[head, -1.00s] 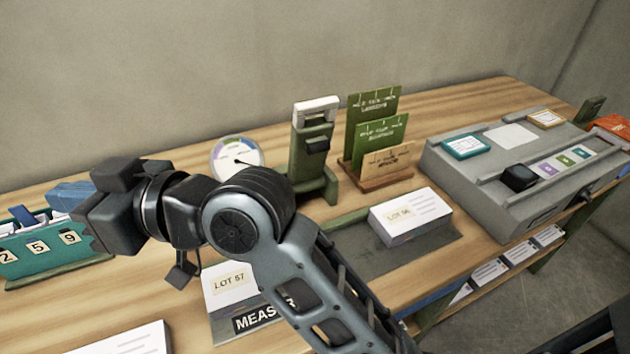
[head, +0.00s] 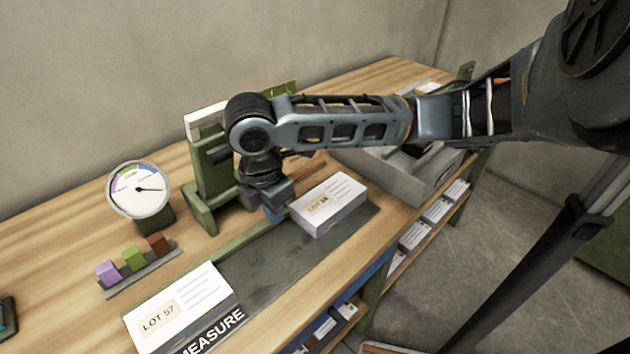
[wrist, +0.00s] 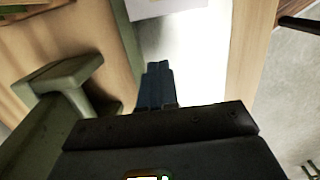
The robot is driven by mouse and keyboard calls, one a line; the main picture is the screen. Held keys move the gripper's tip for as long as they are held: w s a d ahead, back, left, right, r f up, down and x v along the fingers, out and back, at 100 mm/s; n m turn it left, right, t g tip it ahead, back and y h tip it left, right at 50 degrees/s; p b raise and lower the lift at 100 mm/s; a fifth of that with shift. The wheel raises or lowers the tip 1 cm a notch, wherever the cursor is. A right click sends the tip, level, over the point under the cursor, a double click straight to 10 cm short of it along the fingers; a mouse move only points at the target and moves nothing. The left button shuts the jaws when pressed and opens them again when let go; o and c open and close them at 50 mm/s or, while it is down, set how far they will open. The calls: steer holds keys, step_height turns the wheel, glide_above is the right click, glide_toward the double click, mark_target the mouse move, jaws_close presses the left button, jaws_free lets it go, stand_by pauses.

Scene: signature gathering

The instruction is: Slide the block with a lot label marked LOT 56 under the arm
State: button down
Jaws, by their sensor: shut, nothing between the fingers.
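A white paper block (head: 328,204) with a tan lot label lies on the dark grey strip; its digits are hard to read now. Its edge shows at the top of the wrist view (wrist: 165,6). A second block marked LOT 57 (head: 180,305) lies at the strip's near left end, by the word MEASURE. A green stand (head: 212,178) with a pale top stands behind the strip; my arm partly hides it. It also shows at left in the wrist view (wrist: 62,88). My gripper (head: 275,213) points down, shut and empty, between the stand and the digit-blurred block, just left of that block.
A round dial (head: 140,190) stands left of the green stand. A small rack with purple, green and brown cubes (head: 135,262) lies in front of it. A grey console (head: 405,175) is beyond the block. The table's front edge runs along the right, with a lower shelf of papers.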

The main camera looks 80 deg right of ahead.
mark_target(331, 192)
steer(key=shift+g, duration=0.4)
steer(key=s+d, duration=0.2)
steer(key=d, duration=0.2)
steer(key=s+d+p, duration=0.1)
steer(key=s+d, duration=0.2)
steer(key=d, duration=0.1)
steer(key=s+d+p, duration=0.1)
steer(key=s+d, duration=0.2)
steer(key=d, duration=0.1)
steer(key=shift+s+d+f, duration=0.15)
steer(key=shift+s, duration=0.1)
steer(key=shift+f, duration=0.85)
